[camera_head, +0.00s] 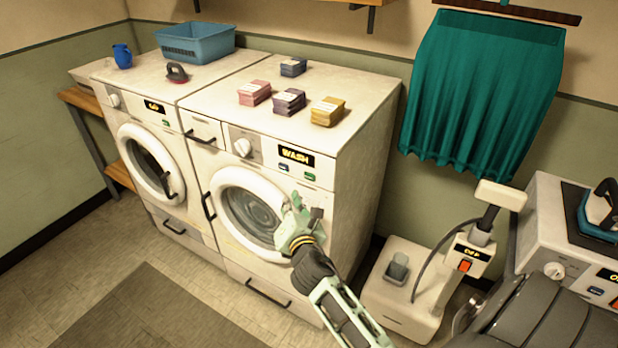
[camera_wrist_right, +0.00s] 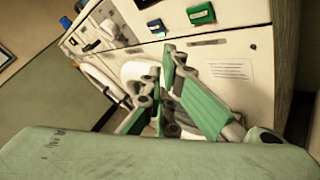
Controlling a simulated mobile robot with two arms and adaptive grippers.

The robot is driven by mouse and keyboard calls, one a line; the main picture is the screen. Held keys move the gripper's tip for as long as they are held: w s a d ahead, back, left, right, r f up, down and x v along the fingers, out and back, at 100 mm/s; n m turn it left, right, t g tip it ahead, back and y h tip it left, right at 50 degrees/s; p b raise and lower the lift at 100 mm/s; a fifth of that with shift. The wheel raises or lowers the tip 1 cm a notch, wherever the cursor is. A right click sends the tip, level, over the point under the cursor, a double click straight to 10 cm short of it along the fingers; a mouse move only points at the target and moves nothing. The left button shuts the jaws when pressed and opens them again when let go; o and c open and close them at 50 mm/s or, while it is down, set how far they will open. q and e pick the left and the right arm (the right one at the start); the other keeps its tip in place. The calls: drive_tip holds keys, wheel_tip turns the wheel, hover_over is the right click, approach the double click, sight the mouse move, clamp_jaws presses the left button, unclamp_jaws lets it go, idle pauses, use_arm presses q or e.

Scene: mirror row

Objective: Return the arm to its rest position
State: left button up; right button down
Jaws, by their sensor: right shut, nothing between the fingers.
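My right gripper (camera_head: 296,215) is in front of the right washing machine (camera_head: 362,170), near the right edge of its round door (camera_head: 226,180). It is shut and empty. Whether it touches the machine I cannot tell. The washer's display reads WASH. My left gripper is not in view.
A second machine (camera_head: 140,130) stands at left, with a blue basket (camera_head: 195,42) on top. Several small folded stacks, one yellow (camera_head: 328,111), lie on the right machine. A white appliance (camera_head: 400,285) stands right of my arm, below a teal curtain (camera_head: 480,90). The floor at front left is clear.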

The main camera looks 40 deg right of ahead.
idle(0.6)
drive_tip(key=s+a+f+m+g+y, duration=0.25)
drive_tip(key=s+f, duration=0.35)
drive_tip(key=f, duration=0.6)
drive_tip(key=s+a+f+m+g+y, duration=0.1)
drive_tip(key=s+a+f+m+g, duration=0.25)
drive_tip(key=f, duration=0.75)
drive_tip(key=s+a+f+m+g+y, duration=0.15)
drive_tip(key=s+f+m, duration=0.25)
drive_tip(key=s+f, duration=0.6)
drive_tip(key=s+a+f+m+g, duration=0.1)
drive_tip(key=s+f+m, duration=0.3)
drive_tip(key=s, duration=0.6)
drive_tip(key=s+a+f+m+g, duration=0.2)
drive_tip(key=s+f+m+g, duration=0.1)
drive_tip(key=s+f, duration=0.5)
drive_tip(key=s+a+f+m+g+y, duration=0.1)
drive_tip(key=s+f+m, duration=0.3)
drive_tip(key=s, duration=1)
wheel_tip(320, 180, down, 2)
drive_tip(key=shift+s+a+f+m+g, duration=0.15)
drive_tip(key=shift+a+f+m+g, duration=0.2)
drive_tip(key=shift+g, duration=0.5)
drive_tip(key=shift+d+r, duration=0.1)
drive_tip(key=shift+d, duration=0.05)
